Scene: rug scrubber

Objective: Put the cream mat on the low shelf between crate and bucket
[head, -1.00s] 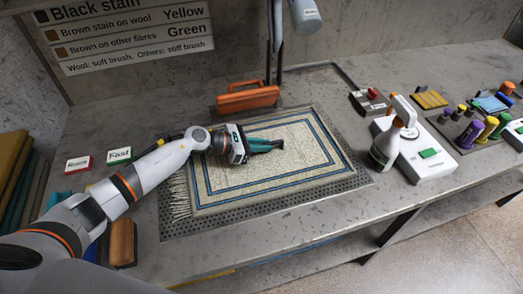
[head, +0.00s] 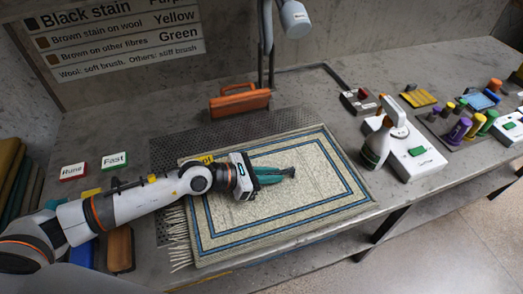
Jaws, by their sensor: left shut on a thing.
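The cream mat (head: 310,205) has blue border stripes and a pale fringe on its left end. It lies flat across the bench top, partly off the perforated grey plate (head: 235,130) and reaching the front edge. My left gripper (head: 279,174), with teal fingers, is shut on the mat near its upper middle. The fingers lie low over the mat and hide the exact grip. My right gripper is not in view. I cannot make out the low shelf, crate or bucket.
An orange case (head: 240,102) stands behind the plate. A spray bottle (head: 382,135) and white box (head: 408,152) stand right of the mat. Red and green signs and a brown brush (head: 121,248) are at left. Bottles and pads fill the far right.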

